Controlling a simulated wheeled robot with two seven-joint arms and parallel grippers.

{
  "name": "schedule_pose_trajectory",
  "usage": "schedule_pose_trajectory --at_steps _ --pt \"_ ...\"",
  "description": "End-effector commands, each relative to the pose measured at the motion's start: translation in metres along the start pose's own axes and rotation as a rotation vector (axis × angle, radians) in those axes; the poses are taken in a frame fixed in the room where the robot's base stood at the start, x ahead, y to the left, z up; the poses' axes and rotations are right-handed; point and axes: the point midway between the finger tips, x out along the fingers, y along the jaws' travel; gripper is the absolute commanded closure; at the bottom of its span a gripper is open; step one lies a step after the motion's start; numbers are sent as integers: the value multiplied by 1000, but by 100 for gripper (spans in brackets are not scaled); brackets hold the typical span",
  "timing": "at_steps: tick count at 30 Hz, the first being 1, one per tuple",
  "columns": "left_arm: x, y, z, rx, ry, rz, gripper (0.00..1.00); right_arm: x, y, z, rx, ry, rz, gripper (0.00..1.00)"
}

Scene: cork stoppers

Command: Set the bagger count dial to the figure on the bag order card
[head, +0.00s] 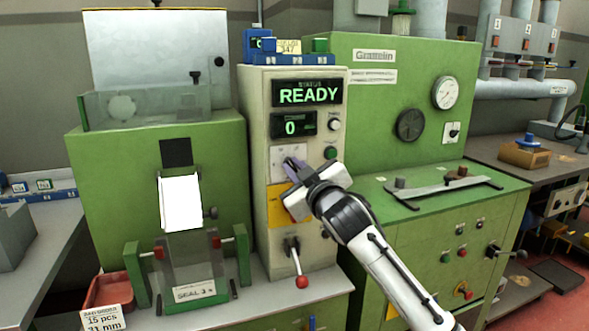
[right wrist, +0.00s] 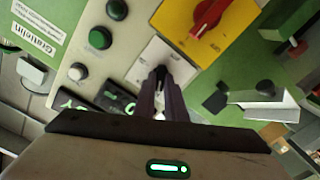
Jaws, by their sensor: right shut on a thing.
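The bag order card (head: 103,318) at the lower left reads 15 pcs, 31 mm. On the cream control panel, the counter display (head: 291,125) shows 0, below the status display (head: 308,93) reading READY. My right gripper (head: 291,166) is at the white plate (head: 276,158) under the counter display. In the right wrist view its fingers (right wrist: 161,82) are closed on a small dark knob, apparently the count dial (right wrist: 160,71). The fingers hide most of the dial, so its pointer cannot be read. My left gripper is not in view.
Close by are a green button (head: 330,153), a small knob (head: 334,125) and a yellow plate with a red switch (right wrist: 208,17). A lever with a red knob (head: 302,282) sticks out below. The bagger's clear chute (head: 192,262) stands left, a green machine right.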

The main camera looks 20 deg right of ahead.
Motion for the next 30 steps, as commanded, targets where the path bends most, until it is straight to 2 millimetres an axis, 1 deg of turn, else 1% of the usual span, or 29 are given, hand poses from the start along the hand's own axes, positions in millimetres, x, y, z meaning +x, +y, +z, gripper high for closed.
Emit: schedule_pose_trajectory --at_steps 5,11,20,30 --pt "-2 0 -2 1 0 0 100 0 0 0 21 -1 -1 100" --pt "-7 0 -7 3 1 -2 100 0 0 -2 104 -1 -2 100" --pt "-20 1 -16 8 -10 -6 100 0 1 -3 352 -2 -2 100" --pt "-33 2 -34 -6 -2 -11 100 0 3 -2 672 -4 -1 100"
